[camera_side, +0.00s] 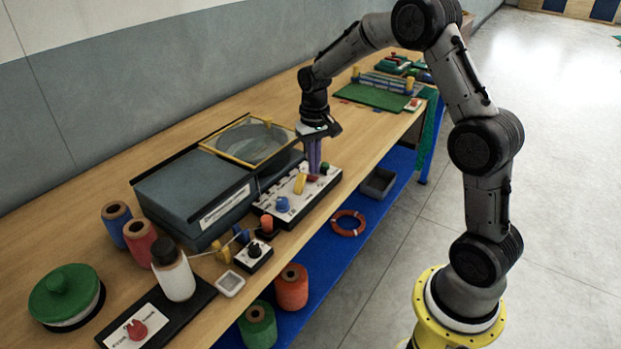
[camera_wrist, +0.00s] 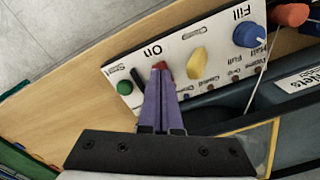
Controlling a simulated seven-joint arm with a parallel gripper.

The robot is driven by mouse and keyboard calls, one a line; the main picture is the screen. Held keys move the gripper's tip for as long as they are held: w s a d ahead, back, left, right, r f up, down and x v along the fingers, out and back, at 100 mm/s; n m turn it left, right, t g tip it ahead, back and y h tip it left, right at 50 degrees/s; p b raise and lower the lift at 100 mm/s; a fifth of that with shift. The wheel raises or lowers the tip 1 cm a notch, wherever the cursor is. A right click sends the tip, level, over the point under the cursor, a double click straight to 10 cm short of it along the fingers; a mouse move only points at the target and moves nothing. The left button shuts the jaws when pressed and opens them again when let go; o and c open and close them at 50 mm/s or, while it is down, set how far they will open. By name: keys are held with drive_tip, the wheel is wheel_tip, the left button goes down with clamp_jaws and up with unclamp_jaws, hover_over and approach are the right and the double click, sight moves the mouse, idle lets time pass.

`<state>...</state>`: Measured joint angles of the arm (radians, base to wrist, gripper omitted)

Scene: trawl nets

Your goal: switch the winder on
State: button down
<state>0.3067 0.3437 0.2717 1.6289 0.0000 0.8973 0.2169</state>
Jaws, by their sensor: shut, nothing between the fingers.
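The winder (camera_side: 195,190) is a blue-grey box with a yellow-framed clear lid (camera_side: 222,153). Its white control panel (camera_side: 292,213) lies along its front and also shows in the wrist view (camera_wrist: 178,50). The panel carries a blue knob (camera_wrist: 247,34) by the word "Fill", a yellow knob (camera_wrist: 196,62), a red control (camera_wrist: 166,68) near the word "On", a black lever (camera_wrist: 138,78) and a green button (camera_wrist: 124,87). My gripper (camera_wrist: 160,70) is shut and empty, its purple fingers pointing down at the red control and partly hiding it. I cannot tell whether they touch.
A small black box with a knob (camera_side: 254,252), an orange-topped post (camera_side: 267,223) and a white bottle (camera_side: 173,273) stand left of the panel. Thread spools (camera_side: 139,238) and a green-lidded pot (camera_side: 66,293) are further left. A green mat (camera_side: 375,97) lies behind my gripper.

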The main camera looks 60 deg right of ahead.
sight(314, 179)
drive_tip(key=shift+f, duration=1)
idle(1.1)
drive_tip(key=shift+r, duration=3.55)
drive_tip(key=s+a+r+n+t, duration=0.1)
drive_tip(key=s+a+r+t, duration=0.1)
drive_tip(key=s+a+r, duration=0.4)
drive_tip(key=s+a+r+n+t, duration=0.2)
drive_tip(key=s+a+r, duration=0.25)
drive_tip(key=r, duration=0.45)
drive_tip(key=s+a+f+n, duration=0.1)
drive_tip(key=s+f, duration=0.2)
drive_tip(key=s, duration=0.4)
drive_tip(key=s+a+f+n+t, duration=0.1)
drive_tip(key=s+f+n, duration=0.1)
drive_tip(key=s, duration=0.5)
drive_tip(key=shift+s+a+f+t, duration=0.3)
drive_tip(key=shift+s+a+f, duration=0.05)
drive_tip(key=shift+s+f, duration=0.1)
